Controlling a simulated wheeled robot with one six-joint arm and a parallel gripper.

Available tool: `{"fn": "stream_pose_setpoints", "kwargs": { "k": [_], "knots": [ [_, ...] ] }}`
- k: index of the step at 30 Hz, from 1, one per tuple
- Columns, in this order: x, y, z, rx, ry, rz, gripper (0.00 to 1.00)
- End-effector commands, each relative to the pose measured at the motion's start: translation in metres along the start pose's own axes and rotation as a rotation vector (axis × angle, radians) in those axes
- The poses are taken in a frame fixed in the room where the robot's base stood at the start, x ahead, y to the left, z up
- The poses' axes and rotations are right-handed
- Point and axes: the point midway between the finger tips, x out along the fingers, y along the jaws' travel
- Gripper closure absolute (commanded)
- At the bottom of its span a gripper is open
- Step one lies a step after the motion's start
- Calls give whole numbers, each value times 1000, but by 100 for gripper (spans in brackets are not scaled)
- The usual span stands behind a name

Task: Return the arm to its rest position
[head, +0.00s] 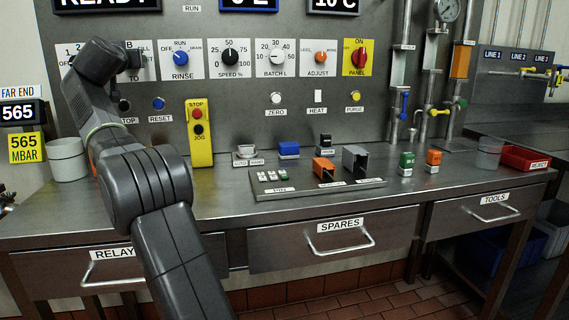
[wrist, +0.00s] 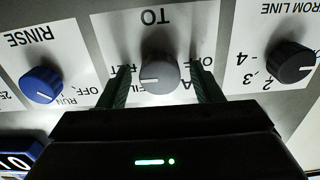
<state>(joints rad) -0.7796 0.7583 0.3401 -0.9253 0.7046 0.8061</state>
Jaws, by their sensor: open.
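My arm reaches up the left side of the control panel in the head view, with my gripper (head: 134,58) close to the panel face. In the wrist view, which is upside down, my gripper (wrist: 160,78) is open. Its two dark fingers stand on either side of a grey selector knob (wrist: 160,72) on the plate marked "TO". There is a gap between each finger and the knob. In the head view my wrist hides most of this knob.
The blue RINSE knob (head: 181,58) and a black knob (wrist: 290,61) flank the grey one. Below are a yellow STOP/JOG box (head: 199,132) and a white container (head: 67,160). The steel bench (head: 225,195) carries a parts tray (head: 285,189); its front is clear.

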Motion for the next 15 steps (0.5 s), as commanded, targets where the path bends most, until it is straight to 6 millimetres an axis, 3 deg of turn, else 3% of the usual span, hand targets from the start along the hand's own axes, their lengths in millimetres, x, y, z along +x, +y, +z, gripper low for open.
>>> {"fn": "stream_pose_setpoints", "kwargs": {
  "k": [8,15],
  "knots": [
    [-5,0,0,1,1,0,41],
    [-31,-1,2,0,0,-2,41]
  ]
}}
